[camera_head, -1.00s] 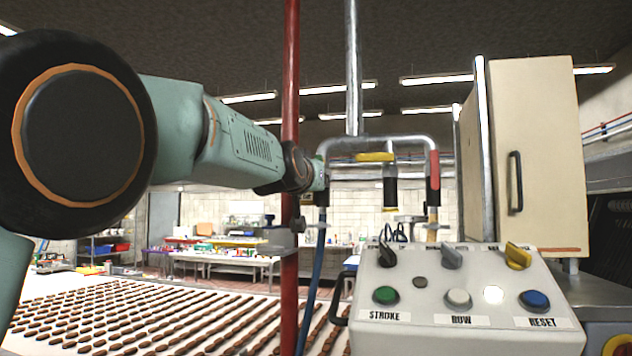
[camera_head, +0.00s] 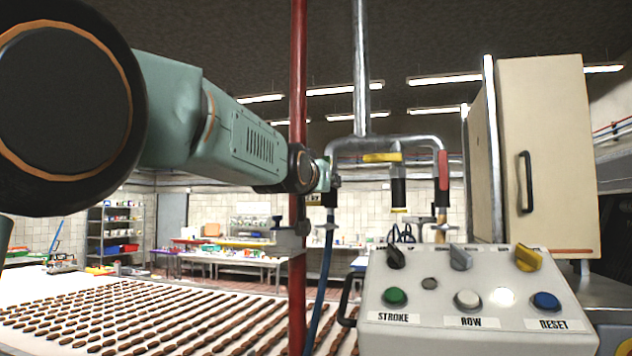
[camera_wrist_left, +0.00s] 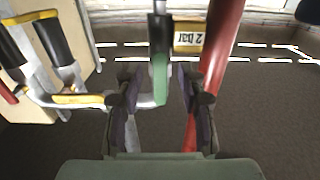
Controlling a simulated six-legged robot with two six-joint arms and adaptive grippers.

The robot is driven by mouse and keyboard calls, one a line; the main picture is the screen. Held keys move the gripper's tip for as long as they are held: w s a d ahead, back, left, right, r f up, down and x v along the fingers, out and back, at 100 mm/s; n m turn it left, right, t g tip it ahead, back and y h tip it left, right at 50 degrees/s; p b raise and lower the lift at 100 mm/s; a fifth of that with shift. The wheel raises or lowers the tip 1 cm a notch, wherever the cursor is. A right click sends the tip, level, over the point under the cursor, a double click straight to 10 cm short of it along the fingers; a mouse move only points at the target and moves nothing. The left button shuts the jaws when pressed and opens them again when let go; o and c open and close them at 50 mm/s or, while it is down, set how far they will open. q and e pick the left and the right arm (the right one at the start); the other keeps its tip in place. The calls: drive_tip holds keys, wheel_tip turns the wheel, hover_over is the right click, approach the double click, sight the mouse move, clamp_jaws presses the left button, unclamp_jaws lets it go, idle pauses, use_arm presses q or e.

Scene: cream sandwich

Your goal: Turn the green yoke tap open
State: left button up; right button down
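The green tap handle (camera_wrist_left: 160,78) hangs on the silver pipework between the two fingers of my left gripper (camera_wrist_left: 159,88) in the left wrist view. The fingers stand apart with a gap on each side of the handle. In the head view my left gripper (camera_head: 328,175) is at the left end of the silver pipe yoke (camera_head: 385,142) and hides the green handle. The yellow tap handle (camera_head: 381,157) lies level at the middle of the yoke. The red tap handle (camera_head: 443,168) hangs down at its right end. My right gripper is not in view.
A red upright pipe (camera_head: 298,90) stands close beside my left wrist. A blue hose (camera_head: 325,270) hangs below the yoke. A control box (camera_head: 475,295) with knobs and buttons stands at lower right, before a cream cabinet (camera_head: 555,150). A "2 bar" label (camera_wrist_left: 189,37) is near the fingers.

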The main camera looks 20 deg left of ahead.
use_arm(q)
drive_tip(key=shift+s, duration=2.9)
drive_tip(key=shift+w, duration=0.1)
